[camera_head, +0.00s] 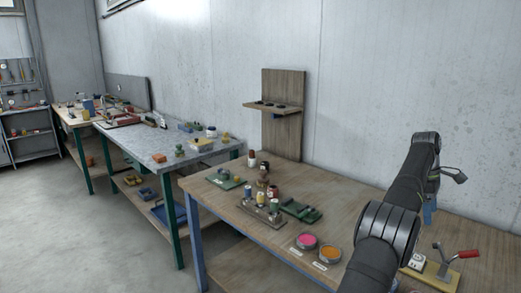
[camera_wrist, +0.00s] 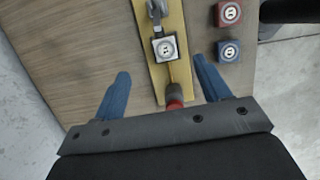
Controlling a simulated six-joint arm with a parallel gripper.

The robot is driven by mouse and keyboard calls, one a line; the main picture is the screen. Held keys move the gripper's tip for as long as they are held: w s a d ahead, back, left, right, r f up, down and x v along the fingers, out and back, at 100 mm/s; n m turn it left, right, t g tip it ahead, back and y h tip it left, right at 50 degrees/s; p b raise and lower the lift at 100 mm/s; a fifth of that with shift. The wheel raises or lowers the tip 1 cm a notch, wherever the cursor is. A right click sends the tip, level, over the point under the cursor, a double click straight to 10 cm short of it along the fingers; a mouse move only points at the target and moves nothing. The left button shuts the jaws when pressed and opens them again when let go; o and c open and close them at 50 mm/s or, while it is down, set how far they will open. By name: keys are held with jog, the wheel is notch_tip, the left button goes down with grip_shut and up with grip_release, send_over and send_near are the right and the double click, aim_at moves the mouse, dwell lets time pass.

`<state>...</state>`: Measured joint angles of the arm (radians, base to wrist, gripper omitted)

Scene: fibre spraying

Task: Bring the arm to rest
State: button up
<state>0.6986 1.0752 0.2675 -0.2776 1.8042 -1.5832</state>
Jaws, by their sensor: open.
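My gripper (camera_wrist: 160,67) is open, with its two blue fingers spread apart and nothing held between them. In the wrist view it is over the wooden workbench, around the line of a toggle clamp's red handle (camera_wrist: 174,103); whether it touches the handle I cannot tell. The clamp's brass-coloured plate (camera_wrist: 174,72) carries a white block (camera_wrist: 164,48) with a round symbol. In the head view my dark arm (camera_head: 393,215) reaches over the right part of the bench, and the gripper is mostly hidden behind it.
A red block (camera_wrist: 229,14) and a blue block (camera_wrist: 229,51) lie beside the plate. In the head view, a pink pot (camera_head: 307,240) and an orange pot (camera_head: 330,253) stand left of my arm. A wooden shelf stand (camera_head: 283,130) rises at the back. The clamp (camera_head: 455,256) is right of my arm.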

jog(key=s+a+f, duration=0.4)
jog(key=s+a, duration=0.2)
jog(key=a, duration=0.1)
jog(key=s+a+f, duration=0.3)
jog(key=s+a, duration=0.3)
jog(key=a, duration=0.1)
jog(key=shift+a+f, duration=0.2)
jog(key=shift+f, duration=0.2)
dwell(0.6)
jog(key=shift+c, duration=0.4)
dwell(1.0)
